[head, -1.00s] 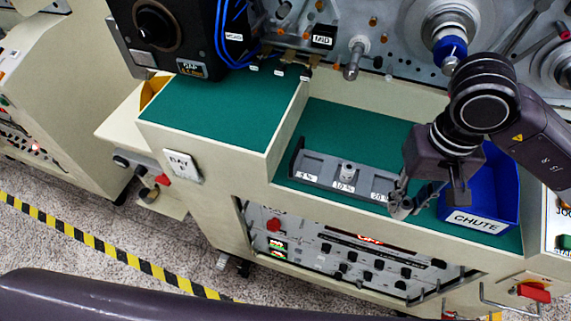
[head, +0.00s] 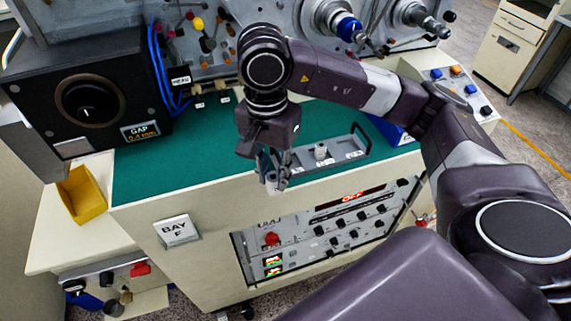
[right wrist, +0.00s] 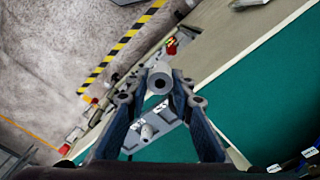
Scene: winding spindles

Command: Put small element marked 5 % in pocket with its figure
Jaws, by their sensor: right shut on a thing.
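My right gripper (head: 272,178) is shut on a small grey cylindrical element (head: 272,187), at the front left end of the grey pocket tray (head: 352,144). In the right wrist view the element (right wrist: 160,82) sits between the fingertips, its round end with a dark hole showing. Another small element (head: 320,150) stands upright in the tray's middle pocket, behind the 10 % label. The right pocket looks empty. My gripper hides the left end of the tray. Any mark on the held element cannot be read.
The tray is on a green bench top (head: 180,165). The blue chute bin (head: 395,132) is at right, partly behind my arm. A black gap box (head: 85,105) stands at left, with a yellow bin (head: 82,194) below. Green surface left of the tray is free.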

